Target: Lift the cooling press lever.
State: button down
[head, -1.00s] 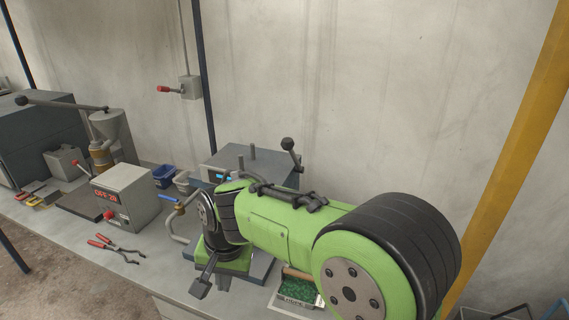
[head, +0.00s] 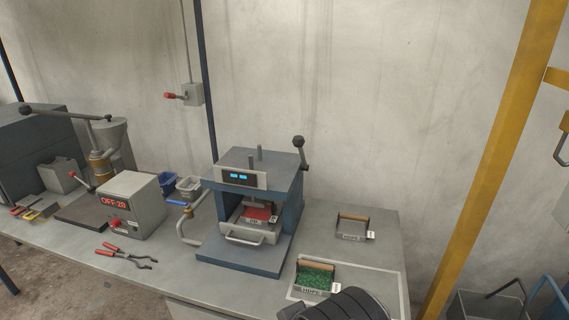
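The press (head: 248,205) stands on the bench in the middle of the head view, a blue-grey frame with a small blue display. Its lever (head: 301,152) rises upright at the right side and ends in a black knob. Inside the press sits a tray (head: 253,226) with red material and a front handle. My gripper is out of view; only a dark, rounded part of my arm shows at the bottom edge.
A control box reading "OFF 20" (head: 130,205) and red-handled pliers (head: 125,255) are to the left. A yellow post (head: 497,150) stands at the right.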

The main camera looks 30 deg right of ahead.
aim_at(298, 141)
jog(key=i+j+z, duration=0.1)
jog(key=j, duration=0.3)
jog(key=i+j+z, duration=0.1)
jog(key=j, duration=0.3)
jog(key=i+j+z, duration=0.1)
jog(key=j, duration=0.3)
jog(key=i+z, duration=0.2)
jog(key=i, duration=0.6)
